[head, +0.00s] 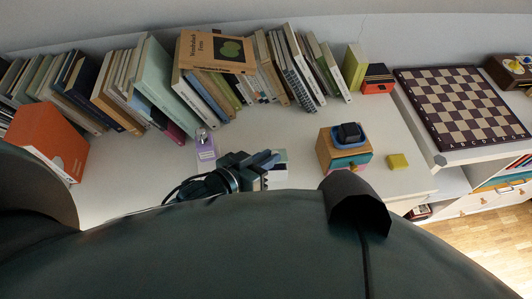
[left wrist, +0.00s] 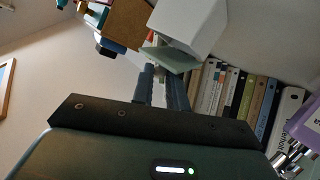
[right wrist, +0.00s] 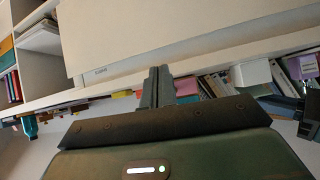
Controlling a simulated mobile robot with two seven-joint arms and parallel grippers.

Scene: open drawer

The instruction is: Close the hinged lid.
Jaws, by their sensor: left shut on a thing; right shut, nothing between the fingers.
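A small white box (head: 278,174) stands on the white desk, with a pale green panel (head: 280,155) at its far side that looks like its lid. In the left wrist view the white box (left wrist: 190,20) is large, and the green panel (left wrist: 168,56) stands out from it at an angle. My left gripper (head: 268,160) is at the box's left side, its fingers shut on the green panel's edge; the exact contact is partly hidden. My right gripper (right wrist: 157,82) is shut and empty, seen only in the right wrist view, apart from the white box (right wrist: 250,73).
A small wooden drawer box (head: 343,154) carrying a dark item stands right of the white box, with a yellow block (head: 398,162) beyond. A purple-labelled item (head: 206,148) is left of my gripper. Books line the back; an orange box (head: 47,140) stands left. A chessboard (head: 460,107) lies right.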

